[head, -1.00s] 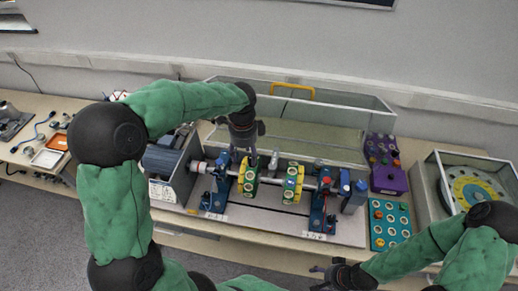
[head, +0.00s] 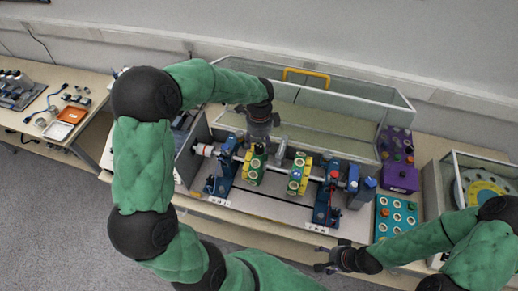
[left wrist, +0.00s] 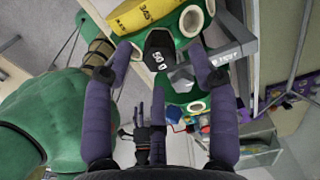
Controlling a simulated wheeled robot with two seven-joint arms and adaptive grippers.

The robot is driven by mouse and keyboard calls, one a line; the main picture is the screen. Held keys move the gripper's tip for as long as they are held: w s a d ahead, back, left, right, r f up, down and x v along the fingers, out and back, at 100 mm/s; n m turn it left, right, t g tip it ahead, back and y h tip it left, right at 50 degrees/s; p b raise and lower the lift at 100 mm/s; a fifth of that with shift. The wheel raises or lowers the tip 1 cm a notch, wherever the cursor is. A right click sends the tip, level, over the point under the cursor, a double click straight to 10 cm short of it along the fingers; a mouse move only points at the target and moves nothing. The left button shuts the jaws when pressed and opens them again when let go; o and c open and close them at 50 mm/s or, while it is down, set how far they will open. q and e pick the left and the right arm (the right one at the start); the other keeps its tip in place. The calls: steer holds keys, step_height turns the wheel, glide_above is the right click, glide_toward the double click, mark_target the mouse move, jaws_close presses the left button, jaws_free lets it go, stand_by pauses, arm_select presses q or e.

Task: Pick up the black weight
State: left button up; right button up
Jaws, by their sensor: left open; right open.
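The black weight (left wrist: 158,54), marked "50 g", is seated at the green and yellow disc (head: 254,168) on the shaft of the rig. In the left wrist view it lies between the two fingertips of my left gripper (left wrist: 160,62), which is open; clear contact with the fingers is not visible. In the head view my left gripper (head: 260,138) is right above this disc and largely hides the weight. My right gripper (head: 330,262) is open and empty, low in front of the table edge.
A second green and yellow disc (head: 299,176) sits on the shaft to the right. A clear cover with a yellow handle (head: 306,74) stands behind. A purple box (head: 398,172) and a teal tray of round parts (head: 396,217) lie to the right. A side table (head: 22,118) is at left.

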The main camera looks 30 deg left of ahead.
mark_target(260, 146)
arm_select(q)
step_height(260, 146, down, 4)
steer(key=shift+w+r, duration=0.1)
steer(key=shift+r, duration=0.15)
jaws_close()
steer(key=shift+r, duration=0.1)
